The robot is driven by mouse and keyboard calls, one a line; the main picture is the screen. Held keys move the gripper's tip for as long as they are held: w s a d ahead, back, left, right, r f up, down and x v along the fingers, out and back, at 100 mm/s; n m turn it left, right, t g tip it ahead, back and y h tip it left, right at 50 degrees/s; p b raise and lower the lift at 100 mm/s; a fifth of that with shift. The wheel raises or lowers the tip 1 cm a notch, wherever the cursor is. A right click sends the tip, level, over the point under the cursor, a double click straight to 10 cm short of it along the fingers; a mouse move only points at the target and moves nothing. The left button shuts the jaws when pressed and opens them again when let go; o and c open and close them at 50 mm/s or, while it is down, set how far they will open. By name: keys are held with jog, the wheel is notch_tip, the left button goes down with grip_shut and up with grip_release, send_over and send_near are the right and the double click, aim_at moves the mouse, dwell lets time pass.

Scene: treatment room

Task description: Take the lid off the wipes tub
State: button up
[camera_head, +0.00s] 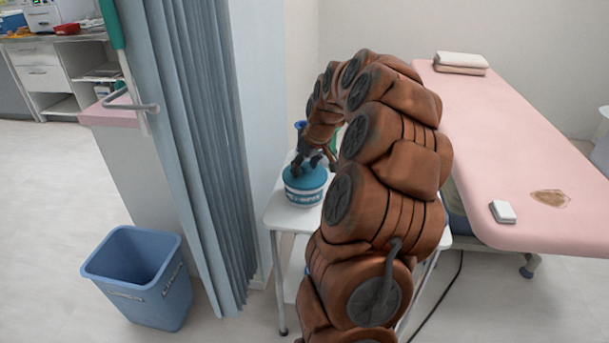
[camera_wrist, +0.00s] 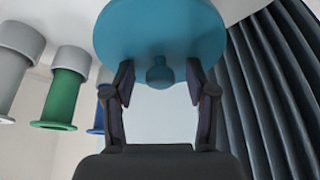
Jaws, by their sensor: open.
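The wipes tub (camera_head: 304,196) stands on a small white side table, with a teal lid (camera_head: 308,177) on top. My gripper (camera_head: 316,163) is right above the lid, reaching down from my brown arm. In the wrist view the lid (camera_wrist: 160,35) fills the top middle, with a small round knob (camera_wrist: 160,74) on it. My gripper's two fingers (camera_wrist: 160,85) stand apart on either side of the knob, with space between each finger and the knob. The tub's body is hidden in the wrist view.
The white side table (camera_head: 285,216) is partly behind my arm. A blue-grey curtain (camera_head: 195,130) hangs close at its left, and a blue bin (camera_head: 140,278) stands on the floor. A pink treatment bed (camera_head: 520,140) is at right. Green (camera_wrist: 62,100) and grey cylindrical items show in the wrist view.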

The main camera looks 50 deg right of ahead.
grip_shut()
dwell(0.4)
